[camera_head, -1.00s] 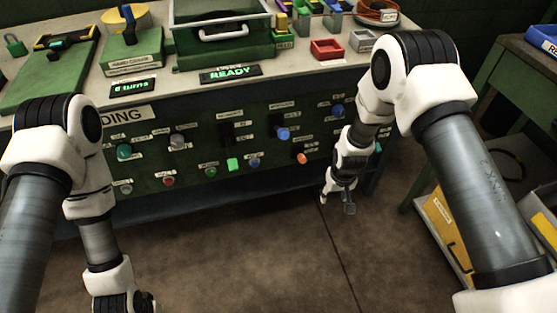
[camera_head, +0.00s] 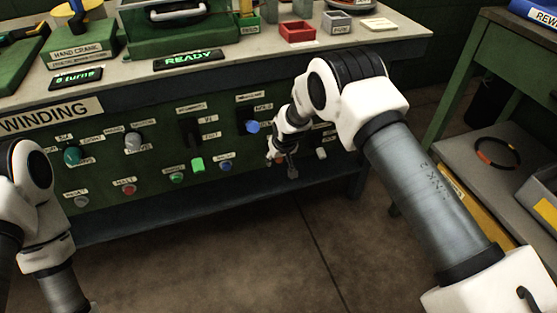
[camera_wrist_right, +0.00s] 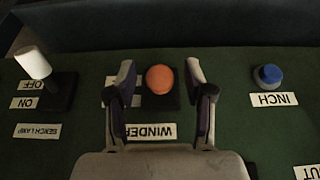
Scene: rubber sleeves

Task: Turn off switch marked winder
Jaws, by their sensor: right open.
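The winder switch has an orange rounded knob (camera_wrist_right: 160,79) on a dark plate in the right wrist view. Its "WINDER" label (camera_wrist_right: 152,131) appears upside down and is partly covered by my gripper. My right gripper (camera_wrist_right: 160,72) is open, with one finger on either side of the knob in the picture and a gap to each. I cannot tell how far the fingertips are from the panel. In the head view my right gripper (camera_head: 281,160) is in front of the green panel and hides the orange knob. My left arm is at the left edge, its gripper out of frame.
In the right wrist view, a white bench-lamp toggle (camera_wrist_right: 33,62) stands to the left and a blue "INCH" button (camera_wrist_right: 268,76) to the right. The floor in front is clear.

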